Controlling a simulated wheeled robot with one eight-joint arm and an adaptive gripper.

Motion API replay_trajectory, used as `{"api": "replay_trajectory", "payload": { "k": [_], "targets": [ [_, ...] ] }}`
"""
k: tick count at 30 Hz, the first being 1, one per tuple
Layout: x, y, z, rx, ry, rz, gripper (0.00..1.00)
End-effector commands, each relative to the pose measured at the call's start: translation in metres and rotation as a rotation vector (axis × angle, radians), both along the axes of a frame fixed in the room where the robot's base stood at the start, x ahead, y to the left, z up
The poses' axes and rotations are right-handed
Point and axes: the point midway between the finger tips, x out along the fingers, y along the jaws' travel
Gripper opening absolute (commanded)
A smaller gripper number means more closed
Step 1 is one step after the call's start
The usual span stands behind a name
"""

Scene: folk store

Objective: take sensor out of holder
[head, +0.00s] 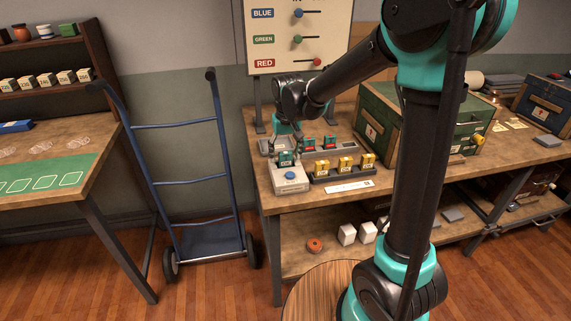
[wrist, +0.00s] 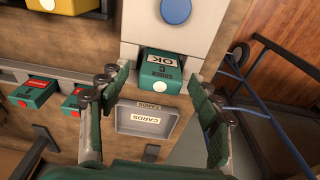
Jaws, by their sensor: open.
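A teal sensor (wrist: 163,72) with a cream label reading "OK" sits in the front of a white holder (wrist: 210,28) that has a blue round button. In the head view the sensor (head: 286,159) stands at the back of the holder (head: 291,184), near the bench's left end. My gripper (wrist: 160,94) is open and empty. Its fingers are on either side of the sensor in the wrist view, with gaps to both sides. In the head view my gripper (head: 287,132) is above and just behind the sensor, partly hidden by my wrist.
A small grey tray labelled "CARDS" (wrist: 135,129) lies beside the holder. Teal blocks with red labels (wrist: 36,91) sit in a rack to the left. Yellow blocks (head: 346,164) stand in a dark rack right of the holder. A blue hand truck (head: 184,182) stands left of the bench.

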Motion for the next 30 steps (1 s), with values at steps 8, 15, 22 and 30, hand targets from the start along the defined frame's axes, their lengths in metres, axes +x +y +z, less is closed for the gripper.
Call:
{"api": "replay_trajectory", "payload": {
  "k": [8, 15, 22, 30],
  "targets": [
    [0.0, -0.0001, -0.0004, 0.0, 0.0, 0.0, 0.55],
    [0.0, -0.0001, -0.0003, 0.0, 0.0, 0.0, 0.25],
    [0.0, -0.0001, -0.0002, 0.0, 0.0, 0.0, 0.04],
    [0.0, -0.0001, 0.0041, 0.0, 0.0, 0.0, 0.04]
  ]
}}
